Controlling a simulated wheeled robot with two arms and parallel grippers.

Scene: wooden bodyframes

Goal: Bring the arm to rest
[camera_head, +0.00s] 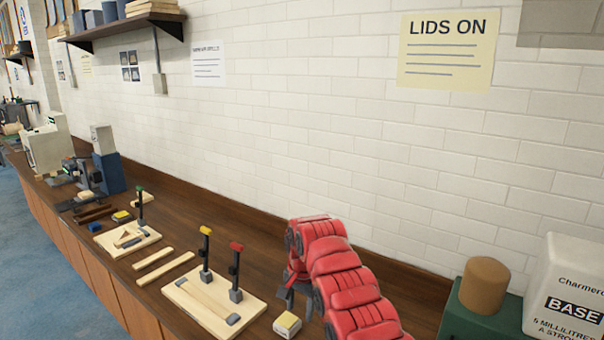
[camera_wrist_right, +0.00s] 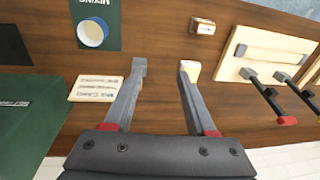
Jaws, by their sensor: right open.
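My right arm (camera_head: 340,275), red and segmented, reaches over the wooden bench in the head view. Its gripper (camera_head: 290,297) hangs low over the bench, behind a small yellow and white block (camera_head: 287,324). In the right wrist view the two grey fingers of this gripper (camera_wrist_right: 165,69) stand apart with bare brown bench between them. A small cream piece (camera_wrist_right: 189,68) shows at the right fingertip; whether it touches the finger I cannot tell. My left gripper is not in view.
A wooden board (camera_head: 200,305) with two upright clamps, red and yellow topped, lies left of the gripper. A green box (camera_head: 480,310) and a white container (camera_head: 570,290) stand at right. The wrist view shows a blue-rimmed cup (camera_wrist_right: 92,33) and a printed card (camera_wrist_right: 97,89).

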